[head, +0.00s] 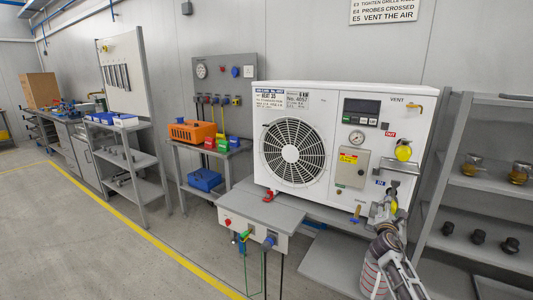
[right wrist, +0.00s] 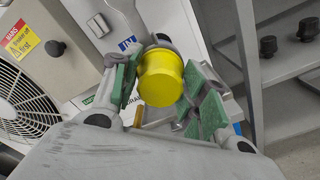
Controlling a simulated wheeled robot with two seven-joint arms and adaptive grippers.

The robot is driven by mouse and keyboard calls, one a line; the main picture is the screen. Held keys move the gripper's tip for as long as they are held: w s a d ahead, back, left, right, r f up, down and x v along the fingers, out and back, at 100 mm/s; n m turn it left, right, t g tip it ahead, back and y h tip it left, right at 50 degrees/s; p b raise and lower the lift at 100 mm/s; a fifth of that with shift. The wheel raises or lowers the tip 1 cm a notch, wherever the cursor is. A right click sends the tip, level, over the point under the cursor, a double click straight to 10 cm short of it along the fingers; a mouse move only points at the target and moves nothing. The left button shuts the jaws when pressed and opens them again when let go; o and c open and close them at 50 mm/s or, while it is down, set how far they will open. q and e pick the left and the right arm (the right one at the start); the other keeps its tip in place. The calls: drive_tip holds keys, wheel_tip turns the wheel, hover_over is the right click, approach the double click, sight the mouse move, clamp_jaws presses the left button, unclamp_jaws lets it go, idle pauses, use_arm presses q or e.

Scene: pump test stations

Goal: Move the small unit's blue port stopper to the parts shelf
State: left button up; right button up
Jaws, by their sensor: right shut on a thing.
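The white unit (head: 340,140) stands on the grey bench. It has a red OUT label (head: 390,134) beside an upper yellow stopper (head: 403,151) and a blue IN label (head: 380,182) below. My right gripper (head: 388,206) is at the lower port by the IN label. I cannot tell whether this stopper is still seated in the port. My left gripper is not in view.
A grey shelf (head: 485,186) at the right holds amber-yellow fittings (head: 471,164) and several black knobs (head: 478,237). A grey handle bar (head: 398,168) juts out just above my right gripper. A side table at left holds an orange crate (head: 192,132) and small coloured bins.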

drive_tip(key=shift+s+a+p, duration=0.25)
drive_tip(key=shift+s+p, duration=0.05)
drive_tip(key=shift+s, duration=0.1)
drive_tip(key=shift+p+v, duration=0.85)
drive_tip(key=shift+v, duration=0.6)
idle(1.1)
drive_tip(key=shift+p+v, duration=0.7)
drive_tip(key=shift+v, duration=0.6)
